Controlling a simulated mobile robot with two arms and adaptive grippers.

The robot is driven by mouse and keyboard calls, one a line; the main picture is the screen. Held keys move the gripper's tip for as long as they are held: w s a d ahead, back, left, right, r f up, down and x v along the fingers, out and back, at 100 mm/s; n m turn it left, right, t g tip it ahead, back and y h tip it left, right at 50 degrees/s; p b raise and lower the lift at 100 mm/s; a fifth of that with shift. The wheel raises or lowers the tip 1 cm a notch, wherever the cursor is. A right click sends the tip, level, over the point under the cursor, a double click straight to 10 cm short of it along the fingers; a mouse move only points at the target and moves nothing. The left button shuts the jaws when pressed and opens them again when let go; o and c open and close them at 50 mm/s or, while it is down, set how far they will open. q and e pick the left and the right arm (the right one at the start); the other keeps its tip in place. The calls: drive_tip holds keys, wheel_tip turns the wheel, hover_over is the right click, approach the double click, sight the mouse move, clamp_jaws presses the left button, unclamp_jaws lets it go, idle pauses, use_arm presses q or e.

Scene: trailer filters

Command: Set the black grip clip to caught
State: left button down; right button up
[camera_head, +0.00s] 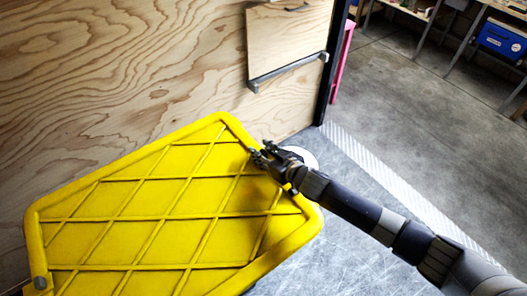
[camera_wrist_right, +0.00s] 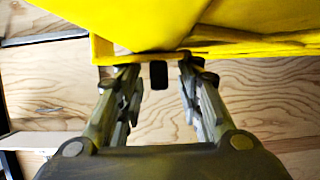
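A yellow panel (camera_head: 150,215) with a raised lattice stands near the plywood wall in the head view; its edge crosses the top of the right wrist view (camera_wrist_right: 130,25). A small black grip clip (camera_wrist_right: 158,75) hangs just below that edge in the wrist view. My right gripper (camera_head: 265,157) is at the panel's upper right side in the head view and hides the clip there. In the wrist view the right gripper's fingers (camera_wrist_right: 159,80) are apart, with the clip between their tips and a visible gap on each side. My left gripper is not in view.
The plywood wall (camera_head: 90,90) runs behind the panel. A wooden board (camera_head: 287,42) with a grey bar (camera_head: 288,70) is on it. A grey fitting (camera_head: 40,283) is at the panel's lower left corner.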

clamp_jaws()
drive_tip(key=shift+s+a, duration=0.8)
drive_tip(key=shift+a, duration=0.25)
unclamp_jaws()
drive_tip(key=shift+s+d+r, duration=0.15)
drive_tip(key=shift+s+d, duration=0.15)
drive_tip(key=v, duration=1.1)
drive_tip(key=shift+s, duration=0.1)
